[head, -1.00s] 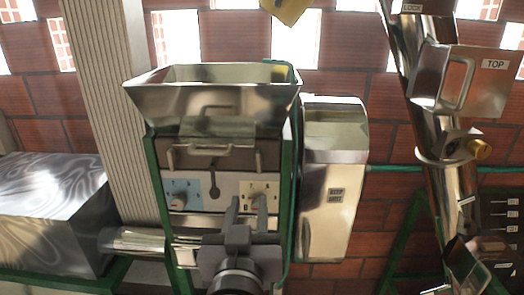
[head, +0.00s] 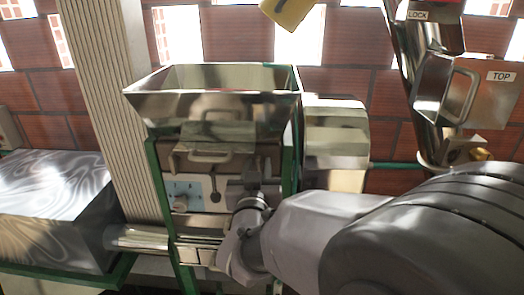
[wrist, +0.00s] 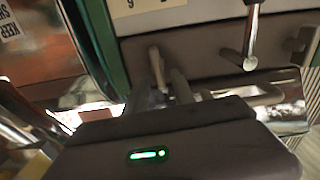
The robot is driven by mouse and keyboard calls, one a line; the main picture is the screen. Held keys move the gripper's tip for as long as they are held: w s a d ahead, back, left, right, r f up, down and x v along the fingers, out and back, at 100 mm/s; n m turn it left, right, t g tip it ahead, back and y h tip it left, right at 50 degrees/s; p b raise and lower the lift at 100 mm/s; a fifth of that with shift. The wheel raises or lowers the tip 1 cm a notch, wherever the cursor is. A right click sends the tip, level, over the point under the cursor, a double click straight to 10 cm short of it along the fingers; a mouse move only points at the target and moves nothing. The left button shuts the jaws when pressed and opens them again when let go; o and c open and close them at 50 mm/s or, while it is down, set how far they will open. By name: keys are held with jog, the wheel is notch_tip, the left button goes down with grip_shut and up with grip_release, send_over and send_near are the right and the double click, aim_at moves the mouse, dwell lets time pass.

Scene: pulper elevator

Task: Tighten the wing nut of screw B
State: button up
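The pulper's front has a blue plate (head: 183,193) with a small knob (head: 180,204) on it, left of a dark hanging lever (head: 215,190). My gripper (head: 245,183) is turned toward the right part of this front and covers the place of the cream plate, so screw B and its wing nut cannot be made out in the head view. The wrist view shows narrow fingers (wrist: 167,78) beyond the gripper body, under the pale plate (wrist: 175,15). The ball-ended lever (wrist: 252,45) is right of them. No wing nut is clearly seen between the fingers, and their gap is unclear.
The steel hopper (head: 212,108) stands above the front, with a handle (head: 208,156) below it. A green frame post (wrist: 98,35) is close left of my fingers. A steel box (head: 335,135) and an inclined tube (head: 425,80) stand at right. My arm blocks the lower right.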

grip_shut()
jog(key=shift+f, duration=0.1)
jog(key=m+b, duration=0.1)
jog(key=b, duration=0.2)
jog(key=shift+f, duration=0.25)
jog(key=shift+r, duration=0.2)
jog(key=shift+o, duration=1.1)
grip_release()
jog(key=shift+r, duration=0.1)
jog(key=s+b, duration=0.2)
jog(key=s, duration=1.5)
jog(key=shift+s+a+b, duration=0.25)
jog(key=shift+b, duration=0.05)
